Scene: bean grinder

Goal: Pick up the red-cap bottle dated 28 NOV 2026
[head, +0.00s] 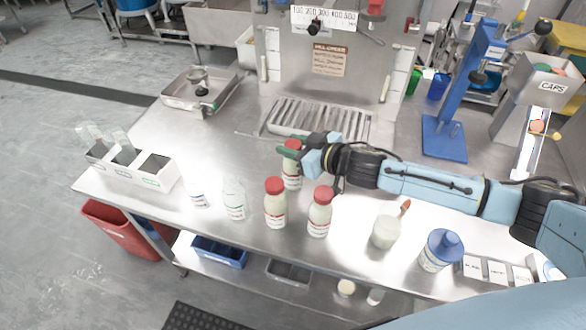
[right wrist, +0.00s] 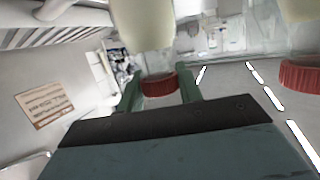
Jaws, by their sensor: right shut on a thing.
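My right gripper (head: 290,152) reaches in from the right and is shut on a red-cap bottle (head: 292,178), near its cap. In the right wrist view the red cap (right wrist: 160,86) sits between the two fingers (right wrist: 161,92), and the pale bottle body (right wrist: 142,25) shows beyond it. I cannot tell whether this bottle touches the table. Two more red-cap bottles stand upright in front of it, one at left (head: 275,205) and one at right (head: 319,213). The date labels are too small to read. My left gripper is not in view.
A clear jar (head: 234,200) and a small white-labelled container (head: 198,195) stand left of the bottles. A white cup (head: 385,233) and a blue-capped bottle (head: 440,252) stand right. A slotted drain tray (head: 310,118) lies behind. The table's left middle (head: 215,140) is clear.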

